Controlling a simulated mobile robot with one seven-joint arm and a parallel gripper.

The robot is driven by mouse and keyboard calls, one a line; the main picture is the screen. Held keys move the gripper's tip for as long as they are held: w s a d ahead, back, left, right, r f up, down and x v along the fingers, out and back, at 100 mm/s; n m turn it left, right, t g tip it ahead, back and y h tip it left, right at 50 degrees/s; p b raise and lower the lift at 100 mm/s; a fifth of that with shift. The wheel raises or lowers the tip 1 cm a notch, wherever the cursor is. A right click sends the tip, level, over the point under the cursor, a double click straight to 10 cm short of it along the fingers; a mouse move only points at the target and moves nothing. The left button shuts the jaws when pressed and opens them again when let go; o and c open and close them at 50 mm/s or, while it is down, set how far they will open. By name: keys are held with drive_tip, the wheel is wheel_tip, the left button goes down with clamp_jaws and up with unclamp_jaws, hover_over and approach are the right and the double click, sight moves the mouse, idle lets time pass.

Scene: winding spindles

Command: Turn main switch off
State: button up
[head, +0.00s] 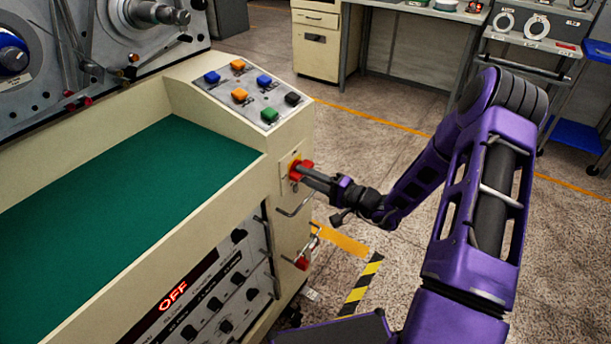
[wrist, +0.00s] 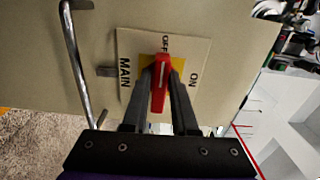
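The main switch has a red handle (wrist: 160,85) on a yellow base, set in a cream plate (wrist: 203,48) marked MAIN, OFF and ON. In the wrist view the handle's white line points up toward the OFF mark, and ON lies to its right. In the head view the red switch (head: 304,166) is on the end face of the cream machine. My gripper (head: 306,174) reaches it from the right. In the wrist view, its two fingers (wrist: 160,92) lie along both sides of the handle and appear closed on it.
A metal bar handle (wrist: 75,60) stands out beside the switch plate. A sloped panel of coloured buttons (head: 252,92) is above the switch. A red display (head: 173,296) on the machine front reads OFF. A red-handled part (head: 302,262) hangs lower down.

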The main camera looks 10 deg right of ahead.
drive_tip(key=o, duration=0.3)
drive_tip(key=shift+o, duration=0.2)
drive_tip(key=v, duration=1.7)
drive_tip(key=shift+p, duration=0.35)
drive_tip(key=shift+s+r, duration=0.1)
drive_tip(key=shift+s, duration=0.05)
